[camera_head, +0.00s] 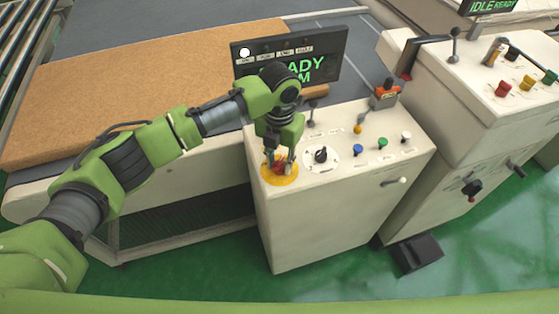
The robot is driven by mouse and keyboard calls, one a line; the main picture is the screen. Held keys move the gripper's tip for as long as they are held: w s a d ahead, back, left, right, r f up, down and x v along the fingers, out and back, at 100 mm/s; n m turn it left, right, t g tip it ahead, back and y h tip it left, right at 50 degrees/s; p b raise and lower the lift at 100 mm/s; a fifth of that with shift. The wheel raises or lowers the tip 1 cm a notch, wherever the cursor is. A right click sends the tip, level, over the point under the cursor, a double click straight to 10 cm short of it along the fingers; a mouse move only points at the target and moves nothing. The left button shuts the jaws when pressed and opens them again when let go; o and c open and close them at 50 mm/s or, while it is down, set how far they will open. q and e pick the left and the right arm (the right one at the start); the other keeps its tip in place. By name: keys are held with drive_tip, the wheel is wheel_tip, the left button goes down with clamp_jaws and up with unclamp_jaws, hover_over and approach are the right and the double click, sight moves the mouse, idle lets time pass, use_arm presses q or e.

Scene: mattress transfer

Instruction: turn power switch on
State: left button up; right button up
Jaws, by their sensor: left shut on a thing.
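My left gripper (280,160) points down at the near left of the cream control console (330,215). It is shut on the red button (283,168) on the round yellow plate (277,179); its fingers partly hide the button. Just right of it is a black rotary switch (320,155) on a white dial, untouched. No power switch label is readable from here. My right gripper is not in view.
Blue (357,150), green (382,143) and white (406,137) buttons and small levers share the console top. A brown mattress (110,90) lies on the conveyor at left. A second console (470,95) stands at right. A black pedal (418,254) is on the green floor.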

sight(280, 162)
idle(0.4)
use_arm(q)
drive_tip(key=o, duration=1.1)
wheel_tip(280, 162, up, 12)
idle(0.4)
